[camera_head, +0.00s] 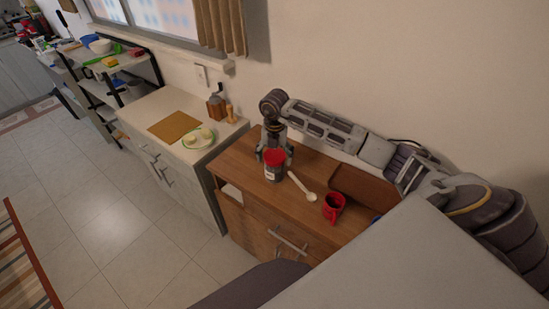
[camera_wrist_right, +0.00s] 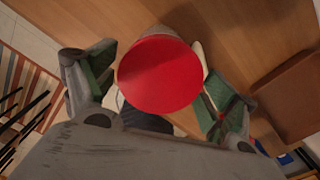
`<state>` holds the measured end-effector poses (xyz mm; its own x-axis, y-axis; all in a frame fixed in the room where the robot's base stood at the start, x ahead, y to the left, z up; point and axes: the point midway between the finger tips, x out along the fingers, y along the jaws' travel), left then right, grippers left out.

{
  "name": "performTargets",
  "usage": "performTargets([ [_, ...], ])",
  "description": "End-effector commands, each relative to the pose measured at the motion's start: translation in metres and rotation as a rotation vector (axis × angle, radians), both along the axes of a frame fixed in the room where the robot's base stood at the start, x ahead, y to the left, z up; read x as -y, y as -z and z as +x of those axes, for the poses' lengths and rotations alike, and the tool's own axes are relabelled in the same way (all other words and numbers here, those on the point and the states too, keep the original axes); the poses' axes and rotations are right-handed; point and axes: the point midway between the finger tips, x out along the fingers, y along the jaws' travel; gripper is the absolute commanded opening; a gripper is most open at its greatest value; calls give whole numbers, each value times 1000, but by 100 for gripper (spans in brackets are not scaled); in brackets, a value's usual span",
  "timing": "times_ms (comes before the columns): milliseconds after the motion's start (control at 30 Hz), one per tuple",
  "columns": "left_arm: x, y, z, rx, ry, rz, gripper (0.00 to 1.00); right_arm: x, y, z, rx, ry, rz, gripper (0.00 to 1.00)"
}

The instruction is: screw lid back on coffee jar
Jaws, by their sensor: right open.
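The coffee jar (camera_head: 273,174) stands upright on the brown wooden cabinet top, with a pale label on its side. Its red lid (camera_head: 274,157) sits on top; I cannot tell whether it is screwed tight. My right gripper (camera_head: 275,149) points down over the jar with its fingers apart. Part of the jar (camera_wrist_right: 168,32) shows behind the lid. My left gripper is not in view.
A pale spoon (camera_head: 302,187) lies right of the jar, with a red mug (camera_head: 333,207) beyond it. A brown tray (camera_head: 362,187) is near the wall. The lower counter at left holds a plate (camera_head: 198,138), a board (camera_head: 174,127) and a grinder (camera_head: 216,104).

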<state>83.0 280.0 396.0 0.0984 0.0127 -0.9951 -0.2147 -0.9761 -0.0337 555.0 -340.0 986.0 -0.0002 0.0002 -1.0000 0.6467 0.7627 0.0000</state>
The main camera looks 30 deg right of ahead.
Motion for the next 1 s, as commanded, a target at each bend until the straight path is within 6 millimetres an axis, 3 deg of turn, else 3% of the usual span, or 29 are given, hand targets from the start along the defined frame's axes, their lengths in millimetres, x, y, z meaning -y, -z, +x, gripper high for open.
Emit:
performTargets([
  [200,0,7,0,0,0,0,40,1,1,0,0,-118,-1,85],
  [533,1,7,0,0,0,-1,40,1,0,0,0,-140,0,84],
  [900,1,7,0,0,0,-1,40,1,0,0,-1,-139,-1,38],
  [1000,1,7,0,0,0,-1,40,1,0,0,-1,-136,-1,38],
])
